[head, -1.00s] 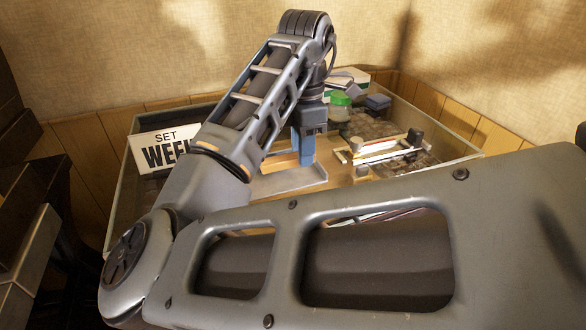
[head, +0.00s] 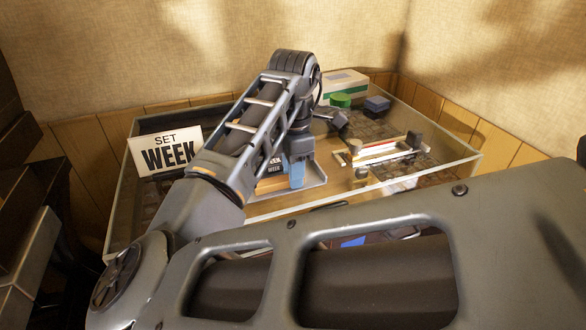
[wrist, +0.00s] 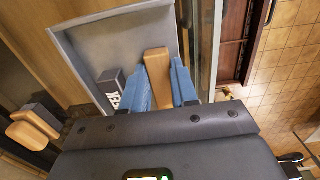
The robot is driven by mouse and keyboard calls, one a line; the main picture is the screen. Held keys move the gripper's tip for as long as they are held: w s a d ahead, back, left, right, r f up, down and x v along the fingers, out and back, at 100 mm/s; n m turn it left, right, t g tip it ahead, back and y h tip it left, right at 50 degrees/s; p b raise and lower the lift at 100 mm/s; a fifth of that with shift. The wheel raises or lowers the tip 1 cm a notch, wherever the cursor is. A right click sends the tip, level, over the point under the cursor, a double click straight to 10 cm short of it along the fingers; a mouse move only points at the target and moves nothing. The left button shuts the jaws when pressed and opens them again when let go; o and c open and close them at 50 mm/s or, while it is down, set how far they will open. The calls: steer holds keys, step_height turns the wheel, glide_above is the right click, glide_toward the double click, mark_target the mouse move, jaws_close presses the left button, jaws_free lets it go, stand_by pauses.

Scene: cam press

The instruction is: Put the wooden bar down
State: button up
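The wooden bar (wrist: 157,68) is between my gripper's two blue fingers in the wrist view, over the grey metal tray (wrist: 88,42). My gripper (wrist: 162,80) appears shut on it. I cannot tell whether the bar touches the tray floor. In the head view my gripper (head: 297,176) points down at the tray (head: 313,184), low inside it. Part of the bar (head: 268,184) shows left of the blue fingers. A dark block lettered WEEK (wrist: 112,88) stands just left of the fingers in the wrist view.
The tray lies in a glass-walled case (head: 465,165). A sign reading SET WEEK (head: 165,150) stands at its left. A wooden-topped piece (wrist: 35,126) stands outside the tray.

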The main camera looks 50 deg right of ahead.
steer(key=o, duration=0.4)
step_height(320, 180, up, 12)
steer(key=shift+r+p, duration=0.2)
steer(key=shift+p, duration=0.1)
stand_by(0.4)
